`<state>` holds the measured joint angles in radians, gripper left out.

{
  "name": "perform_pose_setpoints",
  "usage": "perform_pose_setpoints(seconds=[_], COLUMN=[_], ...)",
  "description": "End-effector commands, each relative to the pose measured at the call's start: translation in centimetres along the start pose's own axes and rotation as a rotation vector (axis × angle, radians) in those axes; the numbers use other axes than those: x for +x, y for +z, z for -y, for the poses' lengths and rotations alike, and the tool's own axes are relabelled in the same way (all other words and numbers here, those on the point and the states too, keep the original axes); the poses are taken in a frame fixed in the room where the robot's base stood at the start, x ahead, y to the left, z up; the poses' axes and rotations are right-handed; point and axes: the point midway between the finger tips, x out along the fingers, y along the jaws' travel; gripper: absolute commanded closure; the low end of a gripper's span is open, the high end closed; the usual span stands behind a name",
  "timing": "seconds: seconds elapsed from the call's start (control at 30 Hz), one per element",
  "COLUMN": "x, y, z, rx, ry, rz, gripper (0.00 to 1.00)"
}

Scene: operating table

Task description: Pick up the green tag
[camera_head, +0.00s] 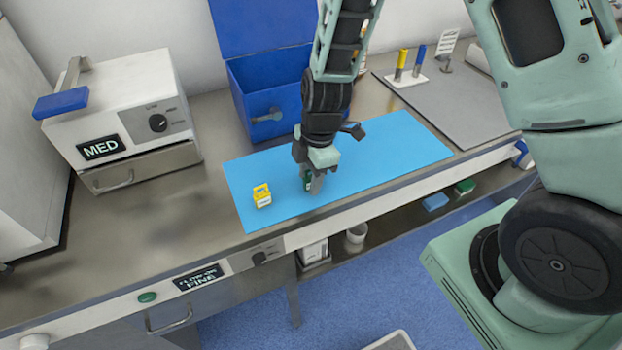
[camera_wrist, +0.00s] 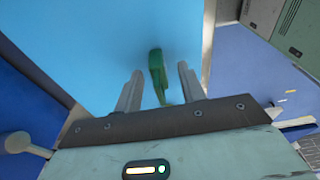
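The green tag (camera_wrist: 157,72) shows between the two fingers of my gripper (camera_wrist: 156,85) in the wrist view. The fingers are apart, with a gap on each side of the tag. In the head view my gripper (camera_head: 313,184) points down at the blue mat (camera_head: 400,145), and a small dark green part of the tag (camera_head: 307,183) shows beside the fingers. The rest of the tag is hidden there by the gripper. I cannot tell whether the tag touches the mat.
A yellow tag (camera_head: 262,195) stands on the mat to the left. An open blue box (camera_head: 270,95) is behind the mat. A white MED unit (camera_head: 125,120) stands at the left, and a grey mat (camera_head: 450,100) with a small pen stand lies at the right. The counter between unit and mat is clear.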

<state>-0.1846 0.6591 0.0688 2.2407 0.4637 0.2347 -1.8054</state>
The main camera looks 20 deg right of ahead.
Motion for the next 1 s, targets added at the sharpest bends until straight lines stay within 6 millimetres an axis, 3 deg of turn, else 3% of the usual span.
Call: perform_pose_setpoints(seconds=[0.07, 0.2, 0.67, 0.87, 1.0], x=[0.0, 0.0, -0.6, -2.8, -5.4], y=[0.0, 0.0, -0.1, -0.5, -0.8], z=[0.0, 0.0, -0.1, -0.1, -0.1], rx=[0.0, 0.0, -0.001, -0.003, -0.002], ry=[0.0, 0.0, 0.003, 0.005, 0.007], rz=[0.0, 0.0, -0.001, 0.0, -0.001], gripper=[0.6, 0.99, 1.0, 1.0, 1.0])
